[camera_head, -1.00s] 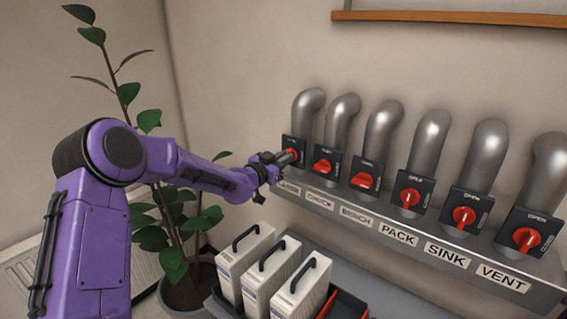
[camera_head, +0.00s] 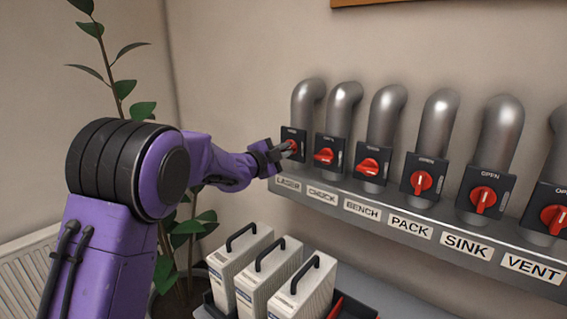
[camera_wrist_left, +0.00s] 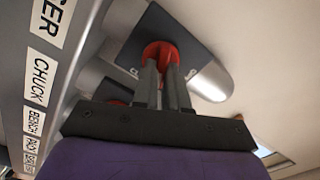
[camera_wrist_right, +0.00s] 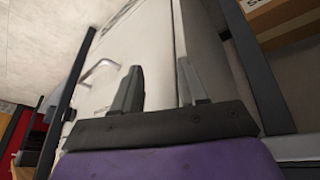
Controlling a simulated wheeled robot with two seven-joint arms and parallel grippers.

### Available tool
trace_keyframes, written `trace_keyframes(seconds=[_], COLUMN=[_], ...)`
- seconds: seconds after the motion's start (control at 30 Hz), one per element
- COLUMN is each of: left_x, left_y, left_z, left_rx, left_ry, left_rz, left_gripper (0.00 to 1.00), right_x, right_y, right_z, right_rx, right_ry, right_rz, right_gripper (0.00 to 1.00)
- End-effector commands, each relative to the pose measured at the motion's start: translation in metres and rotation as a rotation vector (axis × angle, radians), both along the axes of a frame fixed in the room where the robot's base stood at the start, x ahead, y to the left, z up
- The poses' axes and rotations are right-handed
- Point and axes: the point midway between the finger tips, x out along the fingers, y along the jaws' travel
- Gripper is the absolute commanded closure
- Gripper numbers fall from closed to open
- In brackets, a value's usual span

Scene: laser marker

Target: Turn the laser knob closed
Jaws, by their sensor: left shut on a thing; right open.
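The laser knob (camera_head: 293,146) is the red knob on a dark plate above the LASER label (camera_head: 288,184), at the left end of the row. My left gripper (camera_head: 287,149) reaches it from the left and is shut on it. In the left wrist view the two fingers close on the red knob (camera_wrist_left: 160,52), on its dark plate (camera_wrist_left: 181,43). The fingers hide part of the knob, so its exact angle cannot be told. My right gripper (camera_wrist_right: 160,88) shows only in its own wrist view, open with nothing between its fingertips.
Red knobs for CHUCK (camera_head: 324,156), BENCH (camera_head: 369,166), PACK (camera_head: 421,182), SINK (camera_head: 483,199) and VENT (camera_head: 555,218) continue rightward under grey pipes. White cases with black handles (camera_head: 300,292) stand below. A plant (camera_head: 190,232) is behind my left arm. A pale cabinet-like body (camera_wrist_right: 150,50) is before the right gripper.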

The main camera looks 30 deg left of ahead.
Motion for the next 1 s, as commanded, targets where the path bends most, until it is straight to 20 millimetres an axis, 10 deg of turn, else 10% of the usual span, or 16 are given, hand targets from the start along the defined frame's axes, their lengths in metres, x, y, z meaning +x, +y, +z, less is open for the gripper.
trace_keyframes(seconds=[0.4,1.0], left_x=[0.000,0.000], left_y=[-0.001,-0.001], left_z=[-0.007,-0.003], left_rx=[0.336,0.496], left_ry=[-0.025,-0.037], left_rz=[-0.001,-0.001], left_gripper=[1.00,1.00], right_x=[0.000,0.000], right_y=[0.000,0.000], right_z=[-0.049,-0.065], right_rx=[0.000,0.000], right_ry=[0.000,0.000], right_rz=[0.000,0.000], right_gripper=[0.57,0.57])
